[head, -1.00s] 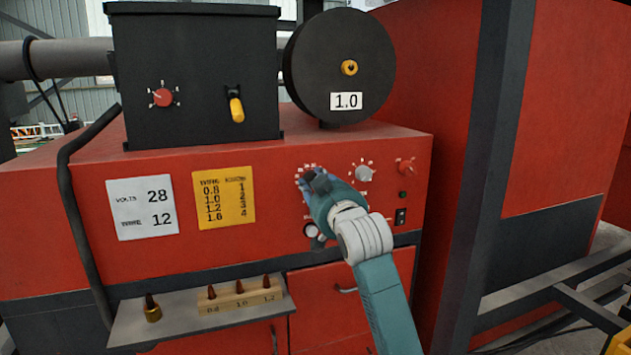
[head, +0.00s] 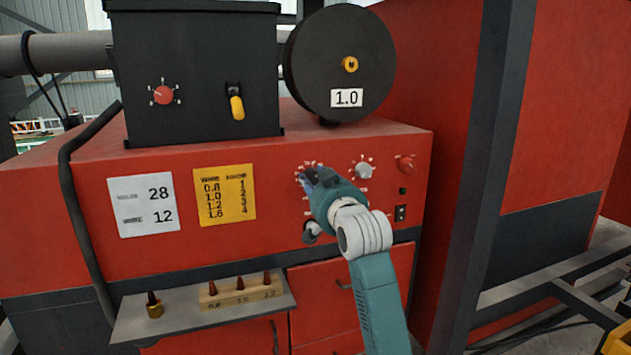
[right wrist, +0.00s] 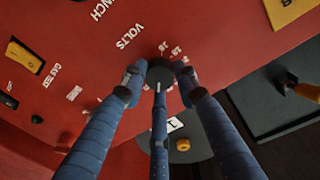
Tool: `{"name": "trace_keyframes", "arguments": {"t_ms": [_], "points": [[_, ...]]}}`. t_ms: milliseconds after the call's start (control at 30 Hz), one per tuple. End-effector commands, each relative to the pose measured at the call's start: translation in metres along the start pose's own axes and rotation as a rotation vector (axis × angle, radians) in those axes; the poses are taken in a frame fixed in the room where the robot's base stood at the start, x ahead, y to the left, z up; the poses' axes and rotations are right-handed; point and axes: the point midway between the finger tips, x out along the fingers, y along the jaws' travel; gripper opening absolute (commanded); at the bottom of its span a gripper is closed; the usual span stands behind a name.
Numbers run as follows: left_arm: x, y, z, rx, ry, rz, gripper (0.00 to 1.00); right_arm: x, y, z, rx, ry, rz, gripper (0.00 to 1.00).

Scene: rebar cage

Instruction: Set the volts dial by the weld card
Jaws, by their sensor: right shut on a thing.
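The weld card (head: 143,205) is the white card on the red front panel, left of centre in the head view. It reads VOLTS 28 and WIRE 12. The volts dial (right wrist: 160,71) is a dark round knob beside the printed word VOLTS in the right wrist view. Numbers run around part of it, but I cannot read its pointer setting. My right gripper (right wrist: 157,80) is shut on the dial, its blue fingers around the knob. In the head view, the right gripper (head: 314,178) hides the dial and part of its scale. My left gripper is not in view.
A yellow wire chart (head: 225,194) is right of the weld card. A grey knob (head: 363,170) and a red knob (head: 406,163) are right of my gripper. A shelf (head: 130,326) with a wooden tip block (head: 240,290) juts out below. A wire spool (head: 340,65) stands above.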

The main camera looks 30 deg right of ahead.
Motion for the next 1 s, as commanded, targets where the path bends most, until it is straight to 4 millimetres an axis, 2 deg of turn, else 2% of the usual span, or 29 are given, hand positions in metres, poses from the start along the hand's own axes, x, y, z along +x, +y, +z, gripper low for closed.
{"name": "trace_keyframes", "arguments": {"t_ms": [33, 100, 467, 567, 1000], "points": [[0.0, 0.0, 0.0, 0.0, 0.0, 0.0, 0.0, 0.0, 0.0, -0.003, 0.0, 0.006, 0.0, 0.35], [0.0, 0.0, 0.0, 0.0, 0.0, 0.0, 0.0, 0.0, 0.0, -0.003, -0.001, 0.005, 0.0, 0.49], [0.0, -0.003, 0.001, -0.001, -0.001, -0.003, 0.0, -0.004, 0.0, -0.001, -0.001, 0.002, 0.0, 0.49], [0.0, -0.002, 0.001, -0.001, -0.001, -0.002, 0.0, -0.015, 0.0, -0.001, -0.001, 0.003, -0.001, 0.49], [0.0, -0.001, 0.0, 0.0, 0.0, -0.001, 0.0, -0.101, 0.0, -0.001, -0.001, 0.003, -0.001, 0.49]]}}
